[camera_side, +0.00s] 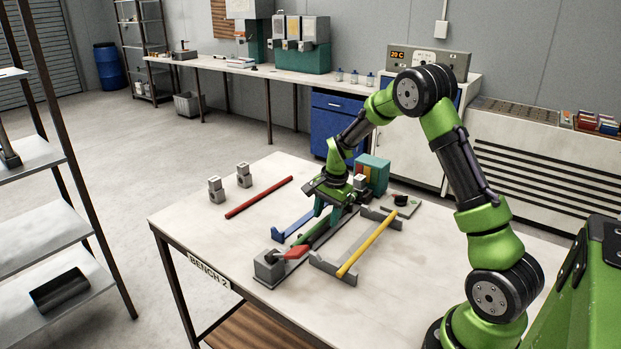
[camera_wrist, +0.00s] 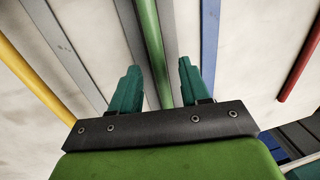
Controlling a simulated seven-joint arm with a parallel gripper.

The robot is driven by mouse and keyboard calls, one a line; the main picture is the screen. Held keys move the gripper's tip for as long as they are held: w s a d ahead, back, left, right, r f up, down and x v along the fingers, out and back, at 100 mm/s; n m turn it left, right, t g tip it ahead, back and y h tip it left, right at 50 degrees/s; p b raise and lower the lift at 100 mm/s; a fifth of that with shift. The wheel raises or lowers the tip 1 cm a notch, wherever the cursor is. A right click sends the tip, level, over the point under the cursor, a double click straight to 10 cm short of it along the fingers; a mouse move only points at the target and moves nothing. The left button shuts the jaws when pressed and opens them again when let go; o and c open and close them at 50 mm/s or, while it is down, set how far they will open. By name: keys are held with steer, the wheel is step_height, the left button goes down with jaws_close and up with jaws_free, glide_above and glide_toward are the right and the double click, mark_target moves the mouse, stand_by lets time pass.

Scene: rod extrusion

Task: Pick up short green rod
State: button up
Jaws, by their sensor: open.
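The green rod (camera_side: 313,231) lies along a grey rail on the bench, with a grey block (camera_side: 268,265) and a red handle (camera_side: 296,252) at its near end. In the wrist view the green rod (camera_wrist: 149,40) runs up the picture, between the lines of the two teal fingers. My gripper (camera_side: 320,207) is over the rod, pointing down, with its fingers apart. The wrist view also shows my gripper (camera_wrist: 158,66) open, one finger on each side of the rod. I cannot tell whether the fingers touch it. My gripper partly hides the rod's far part in the side view.
A yellow rod (camera_side: 367,249) lies on a grey bracket to the right. A blue bar (camera_side: 291,226) and a red rod (camera_side: 258,198) lie to the left. Two grey posts (camera_side: 216,190) and a teal box (camera_side: 372,174) stand farther back. The bench's left front is clear.

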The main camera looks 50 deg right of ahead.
jaws_close()
steer(key=shift+r, duration=0.1)
stand_by(0.3)
